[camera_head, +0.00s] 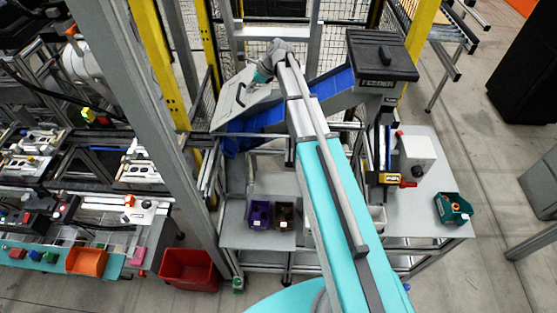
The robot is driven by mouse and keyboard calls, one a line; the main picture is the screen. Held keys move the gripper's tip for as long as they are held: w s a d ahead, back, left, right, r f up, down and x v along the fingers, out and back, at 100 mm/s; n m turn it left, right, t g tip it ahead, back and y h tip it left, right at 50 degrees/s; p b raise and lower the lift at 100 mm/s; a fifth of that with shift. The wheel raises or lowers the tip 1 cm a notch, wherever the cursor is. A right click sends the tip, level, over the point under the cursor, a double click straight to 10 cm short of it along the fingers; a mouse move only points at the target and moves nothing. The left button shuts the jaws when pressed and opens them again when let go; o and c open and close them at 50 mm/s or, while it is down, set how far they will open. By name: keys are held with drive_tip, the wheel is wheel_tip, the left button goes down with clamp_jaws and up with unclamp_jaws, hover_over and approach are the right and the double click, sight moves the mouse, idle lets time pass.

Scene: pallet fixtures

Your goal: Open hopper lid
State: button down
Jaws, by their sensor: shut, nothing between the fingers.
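A light grey panel (236,103), which looks like the hopper lid, lies tilted at the lower end of the blue inclined conveyor. A dark handle shows on its face. Blue surface shows below and to the right of it. My arm reaches up from the bottom of the picture. My gripper (259,84) is at the panel's upper right side, small in view, and it is shut with nothing held. I cannot tell whether it touches the panel.
A black box (382,55) tops the conveyor (333,88). Yellow posts (157,62) and mesh fencing stand around the cell. Purple (259,214) and brown (284,215) bins sit on the grey table. A red crate (189,270) stands on the floor.

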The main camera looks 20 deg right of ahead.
drive_tip(key=shift+s+d+f+b, duration=0.3)
drive_tip(key=shift+d+f+b, duration=0.6)
drive_tip(key=shift+f+b, duration=1)
drive_tip(key=shift+s+d+f+b, duration=0.35)
drive_tip(key=shift+d+f+b, duration=0.6)
drive_tip(key=shift+f+b, duration=0.95)
drive_tip(key=shift+s+d+f+b, duration=0.3)
drive_tip(key=shift+d+f+b, duration=0.6)
drive_tip(key=shift+f+b, duration=1)
drive_tip(key=p+v, duration=0.9)
drive_tip(key=v, duration=0.1)
drive_tip(key=s+a+f+n+h+b, duration=0.2)
drive_tip(key=s+a+f+n+h, duration=0.1)
drive_tip(key=s+n, duration=0.7)
drive_tip(key=s+a+f+n+g+h+b, duration=0.1)
drive_tip(key=s+a+f+n+h+b, duration=0.1)
drive_tip(key=s+n, duration=0.8)
drive_tip(key=shift+s+a+f+g+h, duration=0.3)
drive_tip(key=shift+s+a+f+h, duration=0.5)
drive_tip(key=shift+s+a+f, duration=0.55)
